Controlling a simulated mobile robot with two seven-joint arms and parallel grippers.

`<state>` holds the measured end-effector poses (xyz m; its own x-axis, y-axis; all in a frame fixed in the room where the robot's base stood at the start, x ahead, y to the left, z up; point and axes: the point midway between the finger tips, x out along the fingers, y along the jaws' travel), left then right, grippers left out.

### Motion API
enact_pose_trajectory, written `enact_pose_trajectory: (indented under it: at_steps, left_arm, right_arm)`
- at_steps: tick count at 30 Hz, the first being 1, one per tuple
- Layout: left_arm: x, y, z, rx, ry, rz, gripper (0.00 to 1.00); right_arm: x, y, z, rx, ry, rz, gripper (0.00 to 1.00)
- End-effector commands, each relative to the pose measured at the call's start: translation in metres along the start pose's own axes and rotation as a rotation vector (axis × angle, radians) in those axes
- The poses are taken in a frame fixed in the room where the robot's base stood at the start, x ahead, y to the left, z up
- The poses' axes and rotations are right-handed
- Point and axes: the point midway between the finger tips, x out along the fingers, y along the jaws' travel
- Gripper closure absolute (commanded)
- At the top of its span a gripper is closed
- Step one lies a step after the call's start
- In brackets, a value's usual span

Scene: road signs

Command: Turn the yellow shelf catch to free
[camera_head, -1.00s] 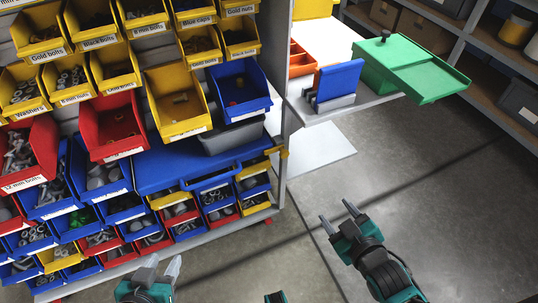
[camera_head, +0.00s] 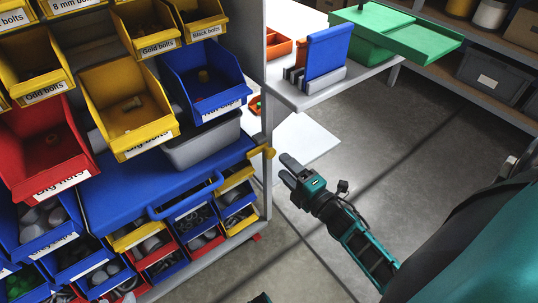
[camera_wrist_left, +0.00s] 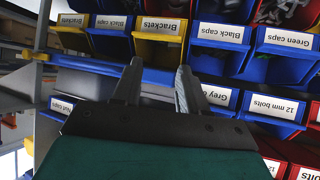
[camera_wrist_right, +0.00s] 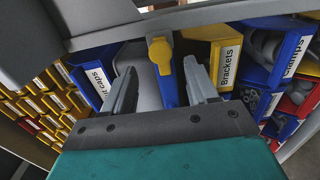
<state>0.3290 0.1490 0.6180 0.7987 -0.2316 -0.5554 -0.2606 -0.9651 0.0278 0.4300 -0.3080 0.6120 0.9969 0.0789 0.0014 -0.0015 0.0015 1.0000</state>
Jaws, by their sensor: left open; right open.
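The yellow catch (camera_head: 261,152) sits at the right end of the blue shelf (camera_head: 120,195), by the grey rack post. In the right wrist view the catch (camera_wrist_right: 160,54) is a yellow lever with a round end, lying over the end of the blue shelf (camera_wrist_right: 167,92). My right gripper (camera_head: 284,168) is open and empty, just right of the catch. In the right wrist view its fingertips (camera_wrist_right: 161,72) stand either side of the catch, apart from it as far as I can tell. My left gripper (camera_wrist_left: 158,70) is open and empty before the lower bins.
A blue handle (camera_head: 185,198) runs along the shelf front. A grey tray (camera_head: 203,143) and yellow bins sit above it. Small bins (camera_head: 200,240) fill the rack below. A side table (camera_head: 340,92) with a green box (camera_head: 400,38) stands to the right. Floor right of the rack is clear.

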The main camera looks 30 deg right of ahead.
Motion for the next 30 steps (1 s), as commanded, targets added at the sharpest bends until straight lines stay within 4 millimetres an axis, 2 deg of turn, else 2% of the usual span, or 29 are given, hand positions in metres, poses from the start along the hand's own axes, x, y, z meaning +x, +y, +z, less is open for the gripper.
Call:
enact_pose_trajectory:
  at_steps: [1, 6, 12, 23, 30]
  left_arm:
    - [0.002, 0.001, 0.004, -0.002, -0.003, 0.001, 0.57]
    - [0.006, 0.003, 0.009, -0.012, -0.008, 0.003, 0.57]
    - [0.007, 0.004, 0.008, -0.017, -0.010, 0.007, 0.57]
    - [0.007, 0.004, -0.002, -0.013, 0.012, 0.007, 0.57]
    - [0.008, 0.003, 0.001, -0.009, 0.007, 0.008, 0.57]
  right_arm:
    - [0.013, -0.001, 0.000, 0.000, 0.001, 0.004, 0.42]
    - [0.045, -0.001, 0.001, -0.001, 0.000, 0.002, 0.42]
    - [0.067, -0.001, 0.000, 0.000, 0.000, -0.001, 0.42]
    - [0.072, 0.000, 0.000, 0.001, 0.000, -0.001, 0.42]
    - [0.072, 0.000, 0.000, 0.001, 0.000, -0.001, 0.63]
